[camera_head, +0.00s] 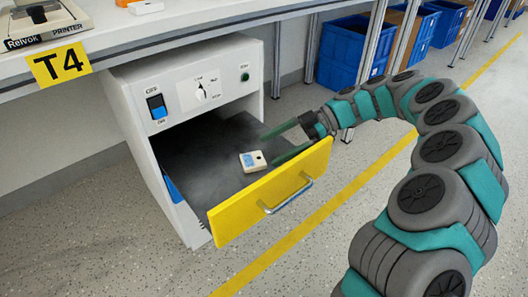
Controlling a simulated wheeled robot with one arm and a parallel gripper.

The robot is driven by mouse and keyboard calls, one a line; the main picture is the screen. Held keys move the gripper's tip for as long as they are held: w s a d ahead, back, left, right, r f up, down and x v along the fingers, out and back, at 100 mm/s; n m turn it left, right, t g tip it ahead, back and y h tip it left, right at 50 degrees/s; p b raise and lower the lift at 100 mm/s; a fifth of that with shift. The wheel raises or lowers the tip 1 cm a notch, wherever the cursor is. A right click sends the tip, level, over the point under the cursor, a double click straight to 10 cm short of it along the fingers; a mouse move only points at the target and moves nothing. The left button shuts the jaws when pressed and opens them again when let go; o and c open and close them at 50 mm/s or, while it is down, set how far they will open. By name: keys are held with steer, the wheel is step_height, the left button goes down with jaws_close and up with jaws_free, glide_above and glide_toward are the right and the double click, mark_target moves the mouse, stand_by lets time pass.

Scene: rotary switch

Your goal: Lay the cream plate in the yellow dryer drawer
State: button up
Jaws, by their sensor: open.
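The cream plate (250,163), a small pale block with a blue patch on top, lies in the open yellow dryer drawer (235,215). It rests on the dark drawer floor, towards the front panel. The drawer is pulled out of the white dryer cabinet (130,107). My gripper (268,148) is open, with its two green fingers apart, at the drawer's right side. The plate is just left of the fingertips and looks free of them. The exact gap is hard to judge.
The cabinet's panel has a blue switch (157,106), a rotary knob (201,94) and a green button (244,77). A white bench (190,17) with a T4 sign (59,63) stands above. Blue crates (343,62) stand behind. The floor in front is clear.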

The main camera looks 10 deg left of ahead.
steer(key=p+v, duration=0.1)
steer(key=v, duration=0.6)
steer(key=shift+w+d+r, duration=0.1)
steer(key=shift+w+d, duration=0.05)
steer(key=shift+d, duration=0.15)
steer(key=shift+c, duration=0.2)
stand_by(0.7)
